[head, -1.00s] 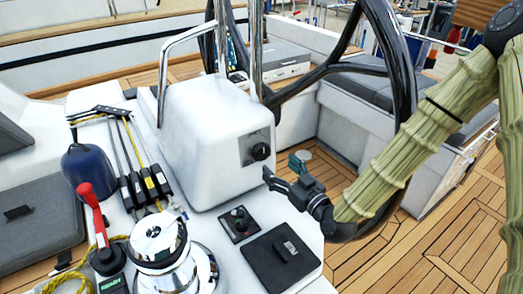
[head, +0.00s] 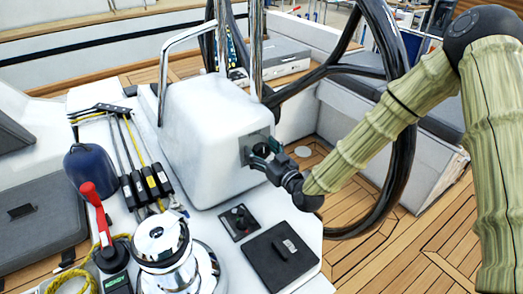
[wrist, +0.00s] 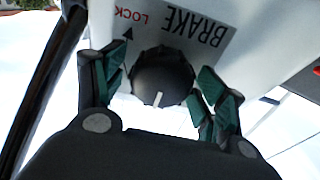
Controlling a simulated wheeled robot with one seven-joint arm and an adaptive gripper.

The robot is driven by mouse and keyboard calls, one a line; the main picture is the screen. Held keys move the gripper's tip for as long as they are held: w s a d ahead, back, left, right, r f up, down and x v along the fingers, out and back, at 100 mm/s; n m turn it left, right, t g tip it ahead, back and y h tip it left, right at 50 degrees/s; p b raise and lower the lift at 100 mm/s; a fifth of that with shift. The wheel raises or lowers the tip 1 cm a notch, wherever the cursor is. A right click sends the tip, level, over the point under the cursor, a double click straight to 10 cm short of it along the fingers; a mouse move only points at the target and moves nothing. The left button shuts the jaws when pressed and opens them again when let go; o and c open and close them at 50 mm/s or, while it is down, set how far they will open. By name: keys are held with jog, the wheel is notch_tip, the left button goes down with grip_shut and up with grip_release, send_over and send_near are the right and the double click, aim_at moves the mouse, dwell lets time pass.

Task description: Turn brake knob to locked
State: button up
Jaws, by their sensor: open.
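The brake knob (wrist: 161,78) is a round black knob with a white pointer mark, which sits toward the bottom of the wrist view. Its plate (wrist: 180,25) carries the word BRAKE and a red LOCK with a black arrow, upside down here; the pointer faces away from LOCK. In the head view the plate (head: 247,150) is on the right face of the white pedestal (head: 205,120). My gripper (wrist: 165,90) is open, with a green-padded finger on each side of the knob, apart from it. In the head view my gripper (head: 262,153) hides the knob.
The black steering wheel (head: 400,150) stands just right of the pedestal, close behind my arm. A chrome winch (head: 162,240) and red-handled lever (head: 97,215) stand at front left.

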jog(key=c, duration=1)
